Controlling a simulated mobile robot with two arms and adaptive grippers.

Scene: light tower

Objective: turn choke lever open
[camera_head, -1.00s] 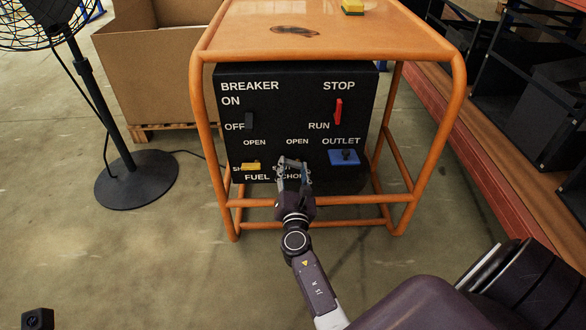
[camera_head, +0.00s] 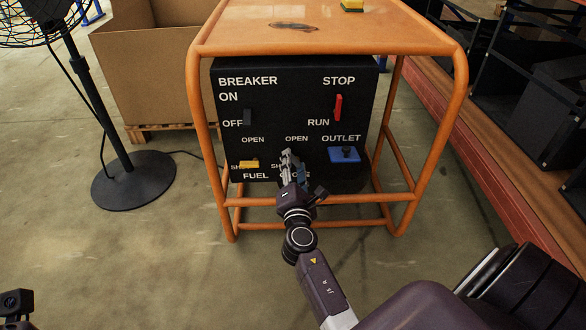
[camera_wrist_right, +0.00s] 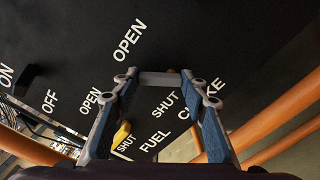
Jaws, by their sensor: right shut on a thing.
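The black control panel (camera_head: 270,105) has a CHOKE label low in its middle, with OPEN above it and SHUT to the left. My right gripper (camera_head: 291,160) is at the choke position and covers part of these labels. In the right wrist view its two blue-padded fingers stand either side of a short grey bar, the choke lever (camera_wrist_right: 160,78), held at the fingertips. The head view hides the lever behind the fingers, so its exact angle cannot be told there. A dark part of my left gripper (camera_head: 15,303) shows at the bottom left corner; its jaws are unclear.
The yellow fuel lever (camera_head: 249,164) is left of the gripper, the blue outlet (camera_head: 344,155) right. The red run lever (camera_head: 338,107) and dark breaker lever (camera_head: 248,117) are above. An orange tube frame (camera_head: 455,100) surrounds the panel. A fan (camera_head: 133,180) stands left.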

